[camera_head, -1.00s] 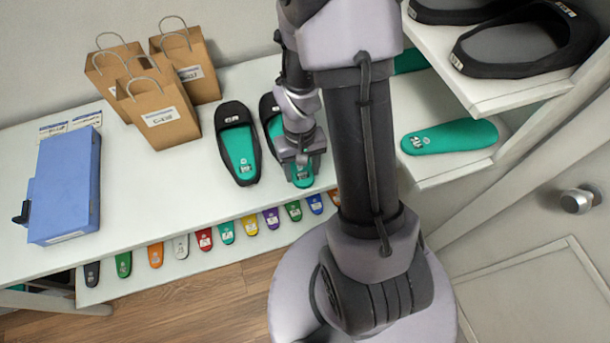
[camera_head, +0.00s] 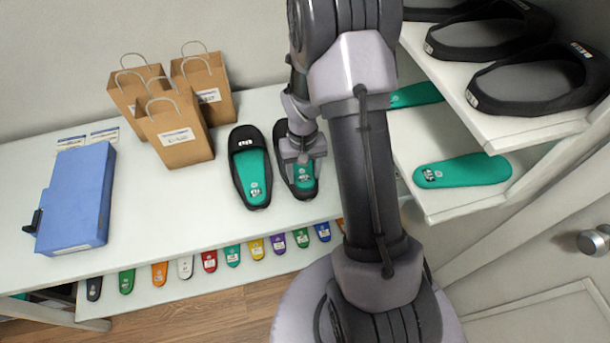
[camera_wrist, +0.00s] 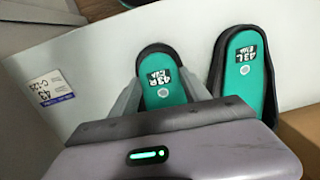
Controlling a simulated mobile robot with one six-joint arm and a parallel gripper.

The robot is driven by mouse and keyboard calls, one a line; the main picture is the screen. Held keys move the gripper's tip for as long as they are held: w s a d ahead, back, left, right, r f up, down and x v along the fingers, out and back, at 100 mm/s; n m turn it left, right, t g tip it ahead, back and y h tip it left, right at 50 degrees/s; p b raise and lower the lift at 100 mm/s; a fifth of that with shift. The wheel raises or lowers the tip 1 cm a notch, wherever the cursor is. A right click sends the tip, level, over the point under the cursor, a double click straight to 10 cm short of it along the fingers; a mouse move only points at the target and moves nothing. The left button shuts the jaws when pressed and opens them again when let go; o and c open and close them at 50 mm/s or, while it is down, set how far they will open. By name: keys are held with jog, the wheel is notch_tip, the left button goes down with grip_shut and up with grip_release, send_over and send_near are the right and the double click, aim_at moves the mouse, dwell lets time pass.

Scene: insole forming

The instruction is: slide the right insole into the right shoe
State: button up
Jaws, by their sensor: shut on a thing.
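The right shoe (camera_head: 281,131) is black and lies on the white table, toe toward the wall, partly hidden by my arm. The green right insole (camera_head: 305,177) lies within the shoe's outline. In the wrist view the right insole (camera_wrist: 161,88), marked 43R, shows at the heel, with the black shoe rim (camera_wrist: 158,49) around its end. My gripper (camera_head: 301,158) is over the shoe and shut on the insole, its fingers on both sides of it in the wrist view. The insole's front part is hidden.
The left shoe (camera_head: 238,190) with its green insole stands close beside, to the left. Paper bags (camera_head: 180,140) and a blue box (camera_head: 77,200) are further left. Shelves at right hold dark shoes (camera_head: 535,82) and a green insole (camera_head: 462,171). Several coloured insoles (camera_head: 210,260) lie on a lower shelf.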

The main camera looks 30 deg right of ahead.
jog(key=o, duration=1.5)
jog(key=shift+c, duration=0.2)
notch_tip(320, 180, up, 17)
jog(key=p, duration=0.5)
jog(key=shift+w+d+r+p, duration=0.2)
jog(key=shift+w+p, duration=0.15)
jog(key=shift+w, duration=0.1)
jog(key=s+a+r+m+t+y+b, duration=0.1)
jog(key=s+a+r+t+b, duration=0.5)
jog(key=s+a, duration=1)
notch_tip(320, 180, up, 4)
jog(key=shift+s+a+r+y+b, duration=0.2)
jog(key=shift+s+y+b, duration=0.15)
jog(key=shift+b, duration=0.6)
